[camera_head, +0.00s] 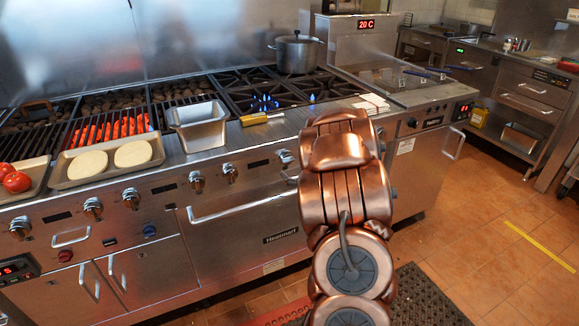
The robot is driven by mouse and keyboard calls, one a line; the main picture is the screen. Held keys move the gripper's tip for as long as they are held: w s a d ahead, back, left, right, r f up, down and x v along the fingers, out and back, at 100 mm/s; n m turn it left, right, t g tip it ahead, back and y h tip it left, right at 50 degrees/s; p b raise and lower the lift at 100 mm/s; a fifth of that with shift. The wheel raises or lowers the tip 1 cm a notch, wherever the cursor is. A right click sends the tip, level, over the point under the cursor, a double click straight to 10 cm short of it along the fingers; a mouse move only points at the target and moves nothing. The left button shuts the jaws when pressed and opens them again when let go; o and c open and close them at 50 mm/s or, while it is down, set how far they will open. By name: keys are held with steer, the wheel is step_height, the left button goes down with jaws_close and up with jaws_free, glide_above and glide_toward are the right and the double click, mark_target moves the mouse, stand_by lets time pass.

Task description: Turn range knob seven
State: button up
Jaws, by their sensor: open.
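The range (235,205) runs along the wall with a row of metal knobs on its front. They include a far-left knob (20,227), a knob (131,198) below the bread tray, a knob (230,172) near the middle and a knob (286,158) just left of my arm. No numbers can be read on them, so I cannot tell which is knob seven. My copper arm (345,195) stands in front of the range's right part and hides the panel behind it. My gripper is hidden behind the arm.
A pot (297,53) stands on the back burners. Blue flames (265,103) burn on the hob and the grill glows red (110,128). An oven handle (240,205) sticks out below the knobs. The tiled floor (480,225) at right is clear.

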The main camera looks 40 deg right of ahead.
mark_target(290, 161)
steer(key=shift+w+d+f+t, duration=0.15)
steer(key=shift+w+d+t, duration=0.3)
steer(key=shift+w, duration=0.55)
steer(key=shift+w+d+f+t, duration=0.1)
steer(key=shift+w+d+t, duration=0.2)
steer(key=shift+w+d, duration=0.45)
steer(key=shift+w+d+f+t, duration=0.15)
steer(key=shift+w+d+t, duration=0.2)
steer(key=shift+w, duration=0.85)
steer(key=shift+c, duration=0.4)
steer(key=c, duration=1.1)
steer(key=shift+o, duration=0.2)
